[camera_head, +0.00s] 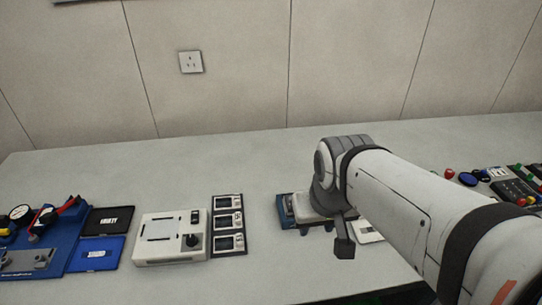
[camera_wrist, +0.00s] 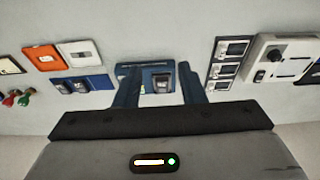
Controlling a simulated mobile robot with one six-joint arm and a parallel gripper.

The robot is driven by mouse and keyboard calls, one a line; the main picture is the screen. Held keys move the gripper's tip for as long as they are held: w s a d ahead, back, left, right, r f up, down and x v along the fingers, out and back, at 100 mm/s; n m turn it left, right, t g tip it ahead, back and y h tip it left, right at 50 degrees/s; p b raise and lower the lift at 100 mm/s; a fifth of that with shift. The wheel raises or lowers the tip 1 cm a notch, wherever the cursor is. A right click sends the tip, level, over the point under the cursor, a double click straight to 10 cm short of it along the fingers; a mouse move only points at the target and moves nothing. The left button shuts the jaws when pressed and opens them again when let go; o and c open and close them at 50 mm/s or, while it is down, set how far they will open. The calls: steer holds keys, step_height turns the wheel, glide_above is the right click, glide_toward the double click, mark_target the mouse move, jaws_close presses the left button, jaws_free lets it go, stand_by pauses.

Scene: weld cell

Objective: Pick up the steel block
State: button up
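A small dark grey block with a lighter top, which looks like the steel block (camera_wrist: 162,83), sits at a blue tray (camera_wrist: 130,71) in the wrist view. My gripper (camera_wrist: 160,88) is open, with one dark finger on each side of the block's place in that picture. Whether the fingers are level with the block or above it I cannot tell. In the head view the blue tray (camera_head: 285,220) shows only at its left part. My arm and wrist hide the rest, and the fingertips are not clear there.
Left of the tray stand a dark panel with several small displays (camera_head: 229,224) and a white box with a knob (camera_head: 170,237). Further left are black and blue plates and a blue fixture (camera_head: 40,262). Buttons and a keypad (camera_head: 515,190) lie right. A wall closes the back.

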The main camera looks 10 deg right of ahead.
steer(key=shift+o, duration=0.3)
steer(key=shift+d, duration=0.15)
